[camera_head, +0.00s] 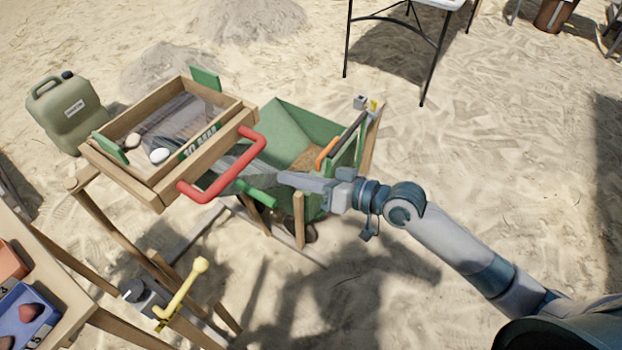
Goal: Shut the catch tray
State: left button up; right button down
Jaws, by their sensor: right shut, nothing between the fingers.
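A green bin (285,118) with sloping inner walls and some sand inside stands under and to the right of the wooden sieve; I take it for the catch tray, though I cannot tell how far it is open. An orange handle (327,152) shows at its right side. A green bar (257,196) juts out low at its front. My right gripper (283,179) is shut and empty, in front of the bin and just right of the sieve's red handle (225,172). It hides part of the bin's front. My left gripper is out of view.
The wooden sieve (131,181) holds a few stones and bears a "10 MM" label. A yellow lever (184,291) stands below it. A table with small bins (48,322) is at the lower left. A jerrycan (68,117) stands at left. Open sand lies to the right.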

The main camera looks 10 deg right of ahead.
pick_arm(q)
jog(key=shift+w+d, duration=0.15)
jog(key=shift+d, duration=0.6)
pick_arm(e)
jog(key=a+f, duration=0.2)
jog(key=f, duration=0.1)
jog(key=shift+s+a+f, duration=0.25)
jog(key=shift+a+f, duration=0.15)
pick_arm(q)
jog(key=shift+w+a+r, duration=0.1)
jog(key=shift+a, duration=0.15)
